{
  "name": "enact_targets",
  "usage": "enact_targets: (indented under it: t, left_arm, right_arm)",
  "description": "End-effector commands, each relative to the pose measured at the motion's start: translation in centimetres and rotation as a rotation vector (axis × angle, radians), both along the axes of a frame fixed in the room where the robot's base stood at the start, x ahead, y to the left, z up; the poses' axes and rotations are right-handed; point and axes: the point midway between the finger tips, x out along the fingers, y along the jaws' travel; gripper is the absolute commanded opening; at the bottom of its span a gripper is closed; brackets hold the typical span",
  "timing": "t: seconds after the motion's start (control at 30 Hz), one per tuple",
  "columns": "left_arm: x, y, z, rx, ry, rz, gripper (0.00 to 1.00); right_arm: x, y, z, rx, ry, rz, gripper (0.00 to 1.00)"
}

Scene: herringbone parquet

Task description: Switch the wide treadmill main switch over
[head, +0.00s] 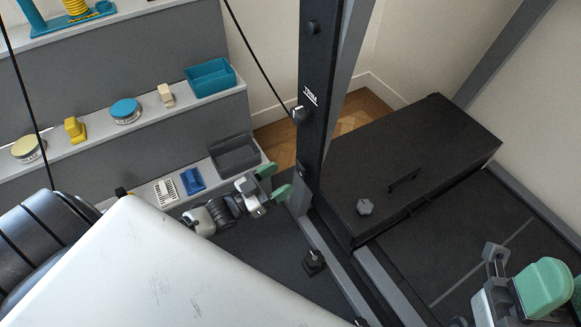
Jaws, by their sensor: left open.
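My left gripper (275,182) reaches in from the left with its two green fingertips apart. It is empty, close to the left side of a black upright post (315,90). A small black fitting with a stub (314,262) sits low near the post's foot. I cannot tell which of these is the main switch. My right gripper (556,288) is at the lower right, partly cut off, over the dark deck.
A black box (415,160) with a handle and a grey knob (365,207) stands right of the post. Grey stepped shelves (90,155) at left hold tins, a teal bin (210,77) and a grey bin (235,154). A slanted grey beam (345,65) rises beside the post.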

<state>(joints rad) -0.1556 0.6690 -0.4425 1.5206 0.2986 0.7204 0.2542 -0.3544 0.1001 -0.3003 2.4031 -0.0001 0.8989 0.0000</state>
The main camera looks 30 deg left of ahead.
Motion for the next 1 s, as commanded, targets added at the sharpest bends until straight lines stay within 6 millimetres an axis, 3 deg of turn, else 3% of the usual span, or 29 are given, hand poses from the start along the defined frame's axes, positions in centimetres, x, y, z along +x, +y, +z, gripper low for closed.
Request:
enact_targets:
  t: [0.1, 0.33, 1.0]
  left_arm:
    - [-2.1, 1.2, -0.5, 0.001, 0.004, 0.0, 0.68]
    - [-4.5, 2.6, -1.2, 0.001, 0.002, 0.0, 0.68]
    - [-4.8, 2.6, -1.2, -0.005, -0.004, -0.001, 0.68]
  right_arm:
    - [0.0, 0.0, 0.7, 0.0, 0.004, 0.0, 0.43]
    - [0.1, 0.0, 1.1, -0.001, 0.005, -0.001, 0.43]
    - [0.1, 0.0, 1.3, 0.003, -0.005, -0.001, 0.43]
